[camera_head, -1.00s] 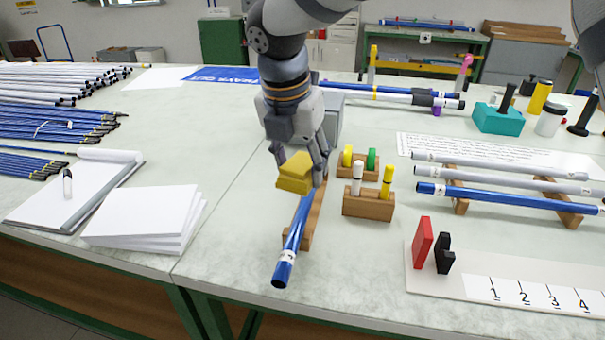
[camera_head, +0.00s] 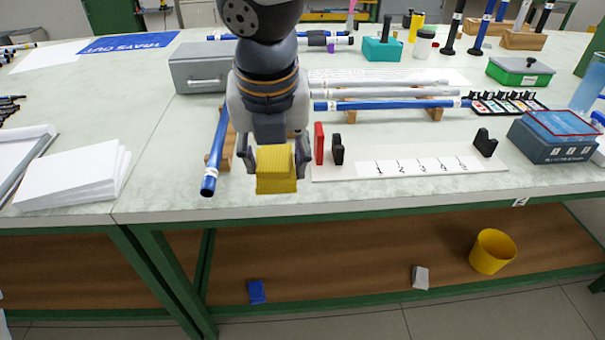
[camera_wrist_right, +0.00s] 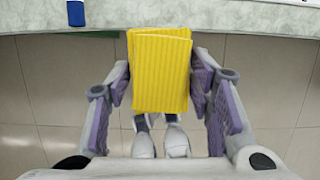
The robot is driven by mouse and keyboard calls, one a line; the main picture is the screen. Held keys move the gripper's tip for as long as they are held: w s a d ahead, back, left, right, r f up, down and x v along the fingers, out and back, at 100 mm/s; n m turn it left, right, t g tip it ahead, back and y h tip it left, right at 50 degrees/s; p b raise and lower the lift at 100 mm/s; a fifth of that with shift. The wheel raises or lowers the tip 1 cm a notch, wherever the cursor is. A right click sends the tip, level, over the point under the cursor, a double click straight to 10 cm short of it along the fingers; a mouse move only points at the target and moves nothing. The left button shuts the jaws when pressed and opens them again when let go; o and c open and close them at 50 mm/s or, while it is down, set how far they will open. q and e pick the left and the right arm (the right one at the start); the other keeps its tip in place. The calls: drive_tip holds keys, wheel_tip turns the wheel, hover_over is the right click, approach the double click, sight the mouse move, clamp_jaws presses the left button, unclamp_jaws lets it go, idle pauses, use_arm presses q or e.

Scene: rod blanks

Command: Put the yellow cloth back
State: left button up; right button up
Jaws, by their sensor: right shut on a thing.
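The yellow cloth (camera_head: 276,168) is a folded, ribbed pad. My right gripper (camera_head: 275,182) is shut on it, with one finger on each side. The cloth hangs in front of the table's front edge in the head view. In the right wrist view the cloth (camera_wrist_right: 160,70) sits between the purple-padded fingers of my right gripper (camera_wrist_right: 160,88), with floor tiles below and the table edge beyond. My left gripper is not in view.
A blue rod (camera_head: 215,150) lies on a wooden rest left of the gripper. A numbered strip (camera_head: 420,166) with red and black blocks is to the right. A blue cloth (camera_head: 257,291), a grey cloth (camera_head: 420,277) and a yellow bin (camera_head: 492,251) are on the lower shelf.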

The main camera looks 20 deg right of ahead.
drive_tip(key=w+d+f, duration=0.1)
drive_tip(key=w+f, duration=0.2)
drive_tip(key=w, duration=0.1)
drive_tip(key=w+d+f+b, duration=0.1)
drive_tip(key=w+f, duration=0.2)
drive_tip(key=w+d+f, duration=0.2)
drive_tip(key=w+f, duration=0.1)
drive_tip(key=w, duration=0.1)
drive_tip(key=shift+w+f, duration=0.3)
drive_tip(key=shift+w, duration=0.05)
drive_tip(key=shift+s+x, duration=0.15)
drive_tip(key=shift+x, duration=0.6)
drive_tip(key=shift+s+x, duration=0.15)
drive_tip(key=shift+x, duration=0.55)
drive_tip(key=shift+f, duration=0.2)
drive_tip(key=o, duration=1)
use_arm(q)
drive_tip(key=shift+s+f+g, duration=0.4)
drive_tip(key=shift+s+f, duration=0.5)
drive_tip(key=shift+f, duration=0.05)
